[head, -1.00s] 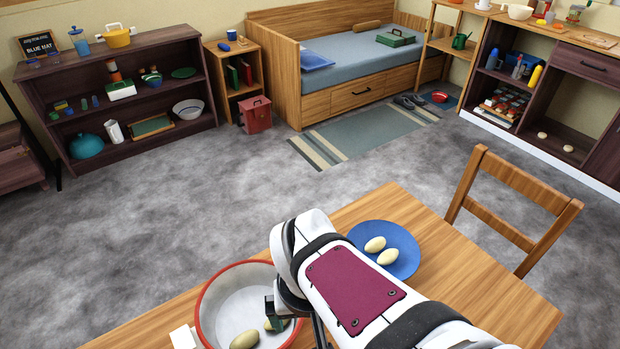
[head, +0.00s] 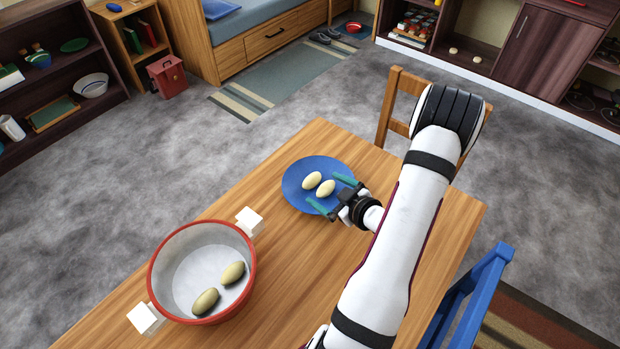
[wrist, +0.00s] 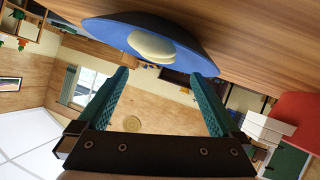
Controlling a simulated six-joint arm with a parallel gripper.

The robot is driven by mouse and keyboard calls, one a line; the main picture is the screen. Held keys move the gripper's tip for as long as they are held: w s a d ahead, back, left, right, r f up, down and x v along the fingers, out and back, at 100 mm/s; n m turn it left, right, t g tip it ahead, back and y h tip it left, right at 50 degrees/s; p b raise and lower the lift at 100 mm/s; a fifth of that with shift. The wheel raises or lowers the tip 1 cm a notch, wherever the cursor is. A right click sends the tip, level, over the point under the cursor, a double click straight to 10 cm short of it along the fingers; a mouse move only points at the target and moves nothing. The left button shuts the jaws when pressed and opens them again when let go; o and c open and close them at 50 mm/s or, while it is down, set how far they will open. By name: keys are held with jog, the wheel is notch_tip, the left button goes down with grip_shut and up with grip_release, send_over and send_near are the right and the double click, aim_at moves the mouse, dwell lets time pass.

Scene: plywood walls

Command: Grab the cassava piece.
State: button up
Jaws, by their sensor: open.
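Two pale oval cassava pieces lie side by side on a blue plate (head: 293,195): one on the left (head: 312,180) and one on the right (head: 326,188). Two more, one (head: 233,272) and another (head: 206,301), lie in a red-rimmed pot (head: 254,262). My gripper (head: 331,193) is open and empty at the plate's right edge, its green fingers spread and pointing toward the pieces. In the wrist view, the plate (wrist: 100,28) is tilted in the picture, and the pieces (wrist: 152,45) overlap just beyond the fingertips, between the finger lines.
The pot has white blocks at its sides, one (head: 249,220) near the plate. The wooden table (head: 290,262) is clear between pot and plate. A wooden chair (head: 392,105) stands behind the table, and a blue chair (head: 470,290) stands at the right.

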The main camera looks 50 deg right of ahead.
aim_at(314, 181)
jog(key=x, duration=0.7)
jog(key=shift+d, duration=0.25)
jog(key=shift+s, duration=0.1)
grip_shut()
